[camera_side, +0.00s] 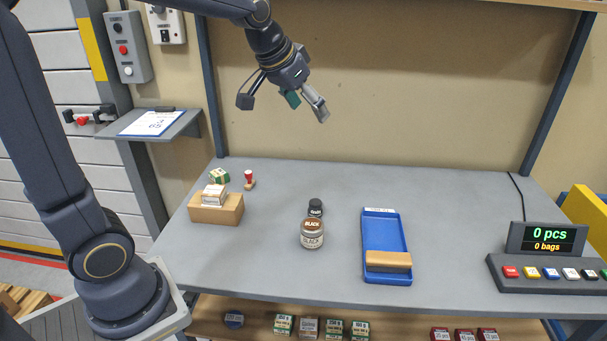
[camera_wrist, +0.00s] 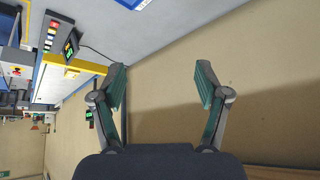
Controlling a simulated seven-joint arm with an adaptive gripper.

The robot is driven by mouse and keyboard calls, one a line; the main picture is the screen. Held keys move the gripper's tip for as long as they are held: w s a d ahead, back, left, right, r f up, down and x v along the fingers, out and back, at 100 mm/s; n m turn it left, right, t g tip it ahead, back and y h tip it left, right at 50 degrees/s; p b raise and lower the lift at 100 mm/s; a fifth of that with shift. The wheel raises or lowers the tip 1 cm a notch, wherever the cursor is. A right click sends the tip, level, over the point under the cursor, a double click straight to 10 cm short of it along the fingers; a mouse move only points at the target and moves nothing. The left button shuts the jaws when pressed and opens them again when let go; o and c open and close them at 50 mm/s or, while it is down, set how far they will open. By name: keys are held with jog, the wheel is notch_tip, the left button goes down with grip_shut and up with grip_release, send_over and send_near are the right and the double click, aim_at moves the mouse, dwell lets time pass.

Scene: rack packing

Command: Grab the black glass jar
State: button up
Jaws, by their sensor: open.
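A glass jar with a brown lid marked BLACK (camera_side: 312,234) stands upright near the middle of the grey table. A small dark round container (camera_side: 315,208) stands just behind it. My gripper (camera_side: 305,103) is high above the table, behind and above the jar, well apart from it. In the wrist view my gripper (camera_wrist: 160,88) shows two spread fingers with green pads and nothing between them. The jar does not show in the wrist view.
A blue tray (camera_side: 383,228) with a tan block lies right of the jar. A cardboard box (camera_side: 216,209) with small packs and a red stamp (camera_side: 249,180) are at left. A button console (camera_side: 545,270) is at right. The table between is clear.

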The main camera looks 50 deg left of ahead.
jog(key=w+a+f+g, duration=0.1)
jog(key=w+a+f, duration=0.4)
jog(key=w+f, duration=0.25)
jog(key=n+g, duration=0.2)
jog(key=g, duration=0.1)
send_near(316, 202)
jog(key=x, duration=0.4)
jog(key=shift+w+a+f, duration=0.15)
jog(key=shift+w+a, duration=0.05)
jog(key=x, duration=0.5)
jog(key=shift+s+d, duration=0.1)
jog(key=shift+s, duration=0.25)
jog(key=shift+w+f+t, duration=0.15)
jog(key=shift+f+t, duration=0.15)
jog(key=shift+f, duration=0.2)
jog(key=c, duration=1.4)
jog(key=shift+o, duration=0.2)
jog(key=shift+r, duration=0.1)
